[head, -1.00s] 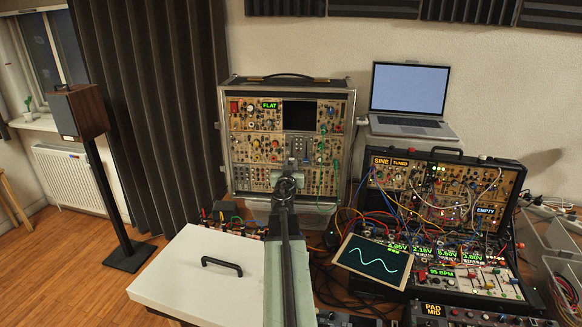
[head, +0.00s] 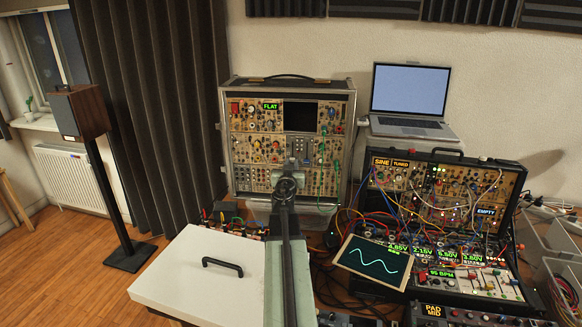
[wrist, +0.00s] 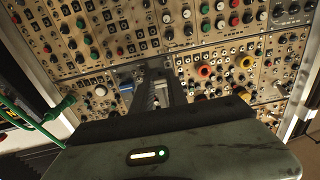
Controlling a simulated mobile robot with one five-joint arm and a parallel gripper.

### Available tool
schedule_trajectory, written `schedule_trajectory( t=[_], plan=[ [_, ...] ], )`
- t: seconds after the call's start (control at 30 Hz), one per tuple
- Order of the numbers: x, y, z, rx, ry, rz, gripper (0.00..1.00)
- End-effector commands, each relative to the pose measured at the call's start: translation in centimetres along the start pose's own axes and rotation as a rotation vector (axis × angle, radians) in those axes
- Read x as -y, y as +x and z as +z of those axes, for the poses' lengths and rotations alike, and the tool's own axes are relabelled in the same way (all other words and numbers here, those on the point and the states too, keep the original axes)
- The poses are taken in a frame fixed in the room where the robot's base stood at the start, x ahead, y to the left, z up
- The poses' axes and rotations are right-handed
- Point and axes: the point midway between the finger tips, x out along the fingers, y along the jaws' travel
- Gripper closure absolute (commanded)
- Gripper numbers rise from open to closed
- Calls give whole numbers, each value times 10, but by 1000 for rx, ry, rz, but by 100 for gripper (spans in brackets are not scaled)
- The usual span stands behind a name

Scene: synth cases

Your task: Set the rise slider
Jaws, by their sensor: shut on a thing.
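The tall synth case (head: 237,150) stands at the back centre in the head view, its panel full of knobs and jacks. My arm reaches up to it, and my gripper (head: 301,148) is at the right-middle part of its panel. In the wrist view my gripper (wrist: 157,92) reaches to the panel between rows of knobs, with its jaws shut. What lies between the fingertips is hidden, apparently the rise slider's cap. A small blue cap (wrist: 126,88) shows just left of the fingers. I cannot read the slider's label or position.
A green cable (wrist: 35,122) hangs at the left in the wrist view. The patched second case (head: 450,195), a tablet with a wave trace (head: 374,262) and a laptop (head: 410,100) are at the right. A speaker (head: 80,112) stands at the left.

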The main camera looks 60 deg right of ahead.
Motion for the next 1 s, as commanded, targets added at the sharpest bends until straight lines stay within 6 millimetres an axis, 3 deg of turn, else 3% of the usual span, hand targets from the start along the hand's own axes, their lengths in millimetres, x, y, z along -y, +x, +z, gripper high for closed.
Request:
schedule_trajectory(
  t=[0.1,0.2,0.47,0.5,0.57,1.0],
  plan=[
    [-4,0,-22,0,0,8,100],
    [-4,0,-32,0,0,9,100],
    [-5,0,-28,0,0,10,100],
    [-5,0,-28,0,0,10,76],
    [-4,0,-28,0,0,9,59],
    [0,-7,-28,0,0,3,58]
  ],
)
